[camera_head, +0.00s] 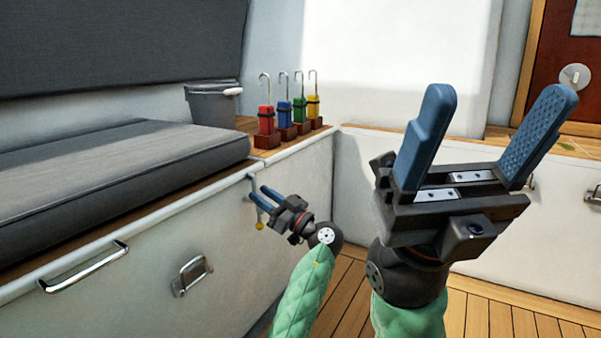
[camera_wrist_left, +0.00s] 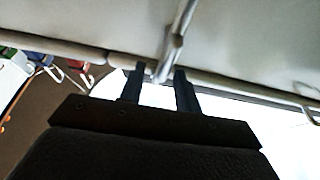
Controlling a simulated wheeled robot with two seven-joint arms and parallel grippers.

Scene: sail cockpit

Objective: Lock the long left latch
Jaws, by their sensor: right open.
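The long left latch (camera_head: 253,187) is a thin metal bar hanging on the white bench front near the corner, with a yellow tip at its lower end. My left gripper (camera_head: 258,195) is at this latch, its two blue fingers pointing at it. In the left wrist view the metal bar of the latch (camera_wrist_left: 178,40) reaches down to the gap between the fingertips (camera_wrist_left: 157,72). The fingers stand apart; I cannot tell whether they touch the bar. My right gripper (camera_head: 504,105) is raised close to the head camera, open and empty.
A chrome handle (camera_head: 85,268) and a rectangular metal latch (camera_head: 192,274) are on the left bench front. A dark cushion (camera_head: 120,165), a grey bucket (camera_head: 212,105) and several colored hooked items, including a red one (camera_head: 265,120), are on top. The wooden floor (camera_head: 345,290) is clear.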

